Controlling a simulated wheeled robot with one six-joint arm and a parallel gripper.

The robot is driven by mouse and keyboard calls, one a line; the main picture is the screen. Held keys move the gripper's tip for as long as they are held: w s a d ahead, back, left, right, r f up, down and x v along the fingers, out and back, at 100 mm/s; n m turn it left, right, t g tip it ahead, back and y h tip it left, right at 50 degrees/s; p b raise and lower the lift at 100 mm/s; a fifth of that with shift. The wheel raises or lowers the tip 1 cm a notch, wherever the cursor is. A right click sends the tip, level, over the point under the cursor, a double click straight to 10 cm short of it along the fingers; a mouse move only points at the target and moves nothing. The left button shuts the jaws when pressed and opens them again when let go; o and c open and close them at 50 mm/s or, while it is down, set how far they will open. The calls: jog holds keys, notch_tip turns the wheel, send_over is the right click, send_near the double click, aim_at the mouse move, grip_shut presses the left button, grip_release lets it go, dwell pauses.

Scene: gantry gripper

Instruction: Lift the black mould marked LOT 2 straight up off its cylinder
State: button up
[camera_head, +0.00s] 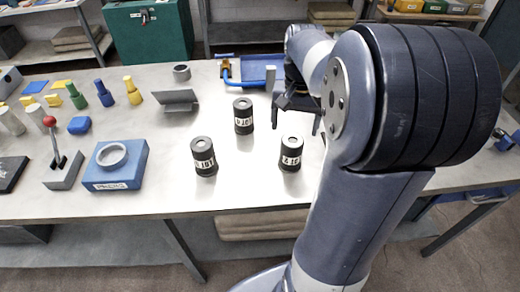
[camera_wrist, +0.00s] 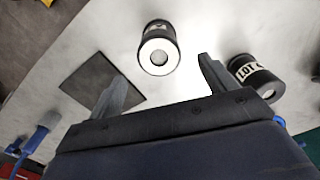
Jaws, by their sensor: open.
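Three black moulds with white LOT labels stand upright on the bench. The front right mould (camera_head: 290,156) has a pale top; its number is blurred but may be 2. I take it to be the pale-topped mould (camera_wrist: 158,36) beyond my fingertips in the wrist view. The rear mould (camera_head: 243,118) seems to be the one at right in the wrist view (camera_wrist: 254,78), its number unclear. My gripper (camera_head: 296,120) is open and empty behind the front right mould, also seen in the wrist view (camera_wrist: 162,72). Any cylinders inside are mostly hidden.
A dark flat plate (camera_wrist: 90,82) lies near the left finger in the wrist view. A blue block with a ring (camera_head: 118,176), a lever (camera_head: 63,165) and small coloured parts fill the left bench. A blue tray (camera_head: 243,72) lies behind. Bench between the moulds is clear.

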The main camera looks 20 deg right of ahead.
aim_at(291, 152)
notch_tip(291, 152, down, 10)
jog(key=shift+s+f+p, duration=0.15)
jog(key=shift+f+p, duration=0.05)
jog(key=shift+p, duration=0.1)
dwell(0.3)
jog(key=c, duration=1.1)
